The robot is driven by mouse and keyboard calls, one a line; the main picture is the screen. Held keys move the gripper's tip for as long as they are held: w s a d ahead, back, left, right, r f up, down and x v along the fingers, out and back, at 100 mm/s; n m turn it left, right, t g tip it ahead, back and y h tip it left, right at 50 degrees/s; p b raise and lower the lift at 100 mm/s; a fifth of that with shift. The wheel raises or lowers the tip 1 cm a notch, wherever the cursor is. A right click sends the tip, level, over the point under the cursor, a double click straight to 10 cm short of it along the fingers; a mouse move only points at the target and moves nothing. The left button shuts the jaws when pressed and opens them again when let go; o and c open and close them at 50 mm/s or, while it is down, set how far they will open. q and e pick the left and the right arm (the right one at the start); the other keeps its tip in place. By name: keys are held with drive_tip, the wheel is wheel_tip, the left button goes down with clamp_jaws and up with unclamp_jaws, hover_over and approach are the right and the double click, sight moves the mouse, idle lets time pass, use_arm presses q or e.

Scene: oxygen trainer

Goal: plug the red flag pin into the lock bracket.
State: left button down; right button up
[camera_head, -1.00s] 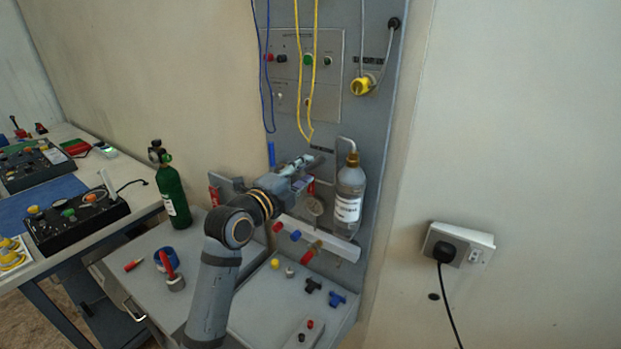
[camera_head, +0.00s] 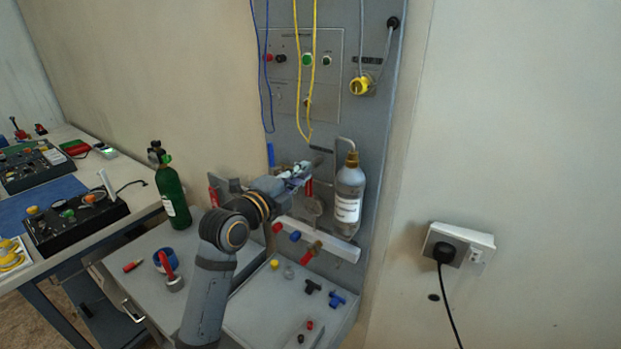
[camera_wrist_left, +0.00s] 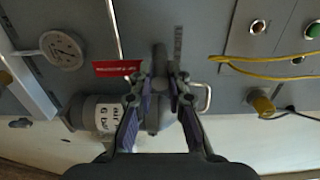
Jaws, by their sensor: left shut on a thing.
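My left gripper (camera_head: 306,167) is up against the grey panel, left of the labelled bottle. It is shut on the red flag pin, whose red flag (camera_head: 309,188) hangs below the fingers. In the left wrist view the red flag (camera_wrist_left: 118,68) with white lettering sticks out to the left of my left gripper (camera_wrist_left: 161,82). The pin itself is mostly hidden between the fingers. A dark grey cylindrical part stands just past the fingertips; I cannot tell whether it is the lock bracket or whether the pin touches it. My right gripper is not in view.
The bottle (camera_head: 348,192) stands close right of the gripper. Blue and yellow cords (camera_head: 313,95) hang above it. A round gauge (camera_wrist_left: 62,50) and white rail (camera_head: 330,240) lie below. Small fittings (camera_head: 313,286) are on the bench, and a green cylinder (camera_head: 172,190) stands left.

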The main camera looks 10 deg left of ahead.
use_arm(q)
drive_tip(key=v, duration=0.7)
idle(1.0)
